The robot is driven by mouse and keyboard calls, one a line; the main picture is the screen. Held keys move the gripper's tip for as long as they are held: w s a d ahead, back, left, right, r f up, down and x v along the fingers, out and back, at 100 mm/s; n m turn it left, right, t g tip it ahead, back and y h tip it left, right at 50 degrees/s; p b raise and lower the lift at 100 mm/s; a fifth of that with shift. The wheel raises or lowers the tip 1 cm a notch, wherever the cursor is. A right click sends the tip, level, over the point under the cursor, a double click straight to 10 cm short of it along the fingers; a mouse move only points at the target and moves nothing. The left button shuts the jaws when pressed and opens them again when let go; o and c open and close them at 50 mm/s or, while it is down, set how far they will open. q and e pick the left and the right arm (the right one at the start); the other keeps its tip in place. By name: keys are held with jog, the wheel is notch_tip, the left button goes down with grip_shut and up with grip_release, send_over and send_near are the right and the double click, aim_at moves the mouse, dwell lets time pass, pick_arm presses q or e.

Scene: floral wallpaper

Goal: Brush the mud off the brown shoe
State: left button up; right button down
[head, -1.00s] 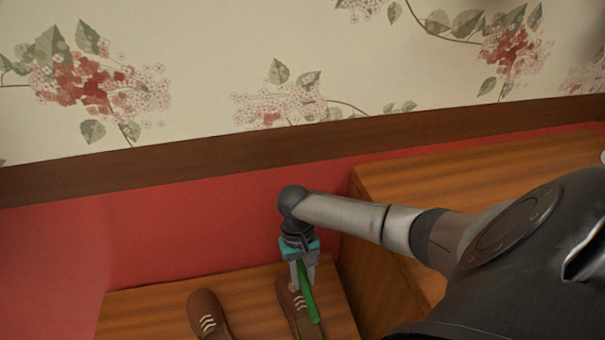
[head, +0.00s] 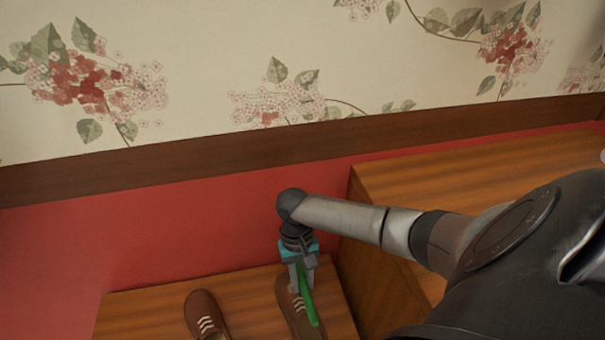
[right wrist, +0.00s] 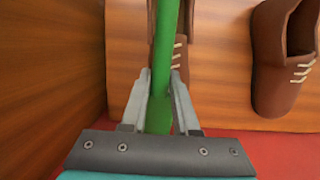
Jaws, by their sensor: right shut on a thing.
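Two brown shoes with white laces stand on a wooden surface. The right-hand shoe (head: 284,296) is partly hidden by my right gripper (head: 302,285) and a green brush (head: 311,311). The other shoe (head: 206,317) stands to its left, cut off by the bottom edge. My right gripper is shut on the green brush's handle, which also shows between the fingers (right wrist: 160,92) in the right wrist view. The brush lies over the right-hand shoe; I cannot tell whether it touches. The other shoe also shows at the right of the right wrist view (right wrist: 274,82). No mud is clearly visible. My left gripper is not in view.
The shoes' low wooden surface (head: 150,312) has free room left of them. A higher wooden block (head: 430,172) rises close to the right of my gripper. A red wall band (head: 150,240) runs behind, below floral wallpaper.

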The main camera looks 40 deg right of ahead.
jog(key=shift+x, duration=0.95)
